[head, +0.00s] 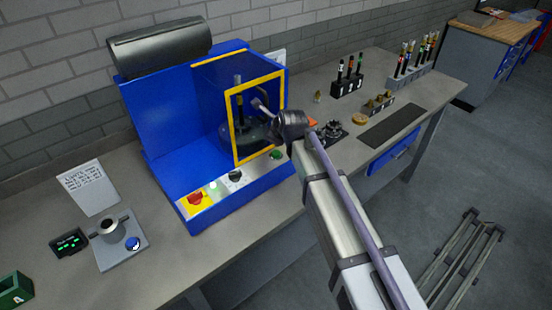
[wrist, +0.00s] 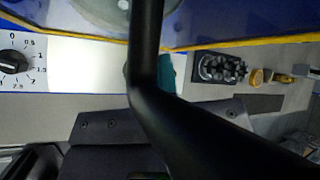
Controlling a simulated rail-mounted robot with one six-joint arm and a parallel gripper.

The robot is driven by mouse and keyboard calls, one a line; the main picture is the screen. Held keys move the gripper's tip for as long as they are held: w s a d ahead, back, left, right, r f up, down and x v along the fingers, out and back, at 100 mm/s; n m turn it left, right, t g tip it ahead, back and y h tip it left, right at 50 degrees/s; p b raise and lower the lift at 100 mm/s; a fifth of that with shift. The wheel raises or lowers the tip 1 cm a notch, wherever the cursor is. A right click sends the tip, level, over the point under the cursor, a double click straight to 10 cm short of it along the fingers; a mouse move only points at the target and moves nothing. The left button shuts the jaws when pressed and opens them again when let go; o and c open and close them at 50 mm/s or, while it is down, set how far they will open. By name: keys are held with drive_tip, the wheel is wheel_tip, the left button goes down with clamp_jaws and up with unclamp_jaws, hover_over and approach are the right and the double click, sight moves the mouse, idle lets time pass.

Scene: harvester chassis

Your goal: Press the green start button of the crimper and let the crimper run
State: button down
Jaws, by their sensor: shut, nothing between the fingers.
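The blue crimper (head: 170,120) stands on the bench with a yellow-framed opening (head: 232,120). Its front panel carries a green button (head: 277,154) at the right end, right of a black dial (head: 235,175). In the wrist view, the teal-green button (wrist: 167,72) is partly hidden behind a thick dark hose (wrist: 146,50); the dial (wrist: 13,62) is at the left edge. My gripper (head: 290,125) is shut and empty, just right of the opening and close to the green button. Its fingertips are hard to make out, and I cannot tell whether they touch the button.
Fittings (head: 378,100) and a dark mat (head: 392,124) lie to the right.

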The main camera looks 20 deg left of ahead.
sight(275, 154)
wheel_tip(275, 154, down, 6)
drive_tip(key=b, duration=0.4)
drive_tip(key=shift+r, duration=0.25)
idle(1.5)
drive_tip(key=shift+f+b, duration=0.35)
drive_tip(key=shift+b, duration=0.15)
drive_tip(key=shift+f+b, duration=0.45)
drive_tip(key=shift+b, duration=0.05)
idle(0.3)
drive_tip(key=shift+r, duration=0.15)
drive_tip(key=shift+r+p, duration=0.75)
drive_tip(key=shift+p, duration=0.15)
wheel_tip(275, 154, up, 5)
drive_tip(key=p, duration=0.5)
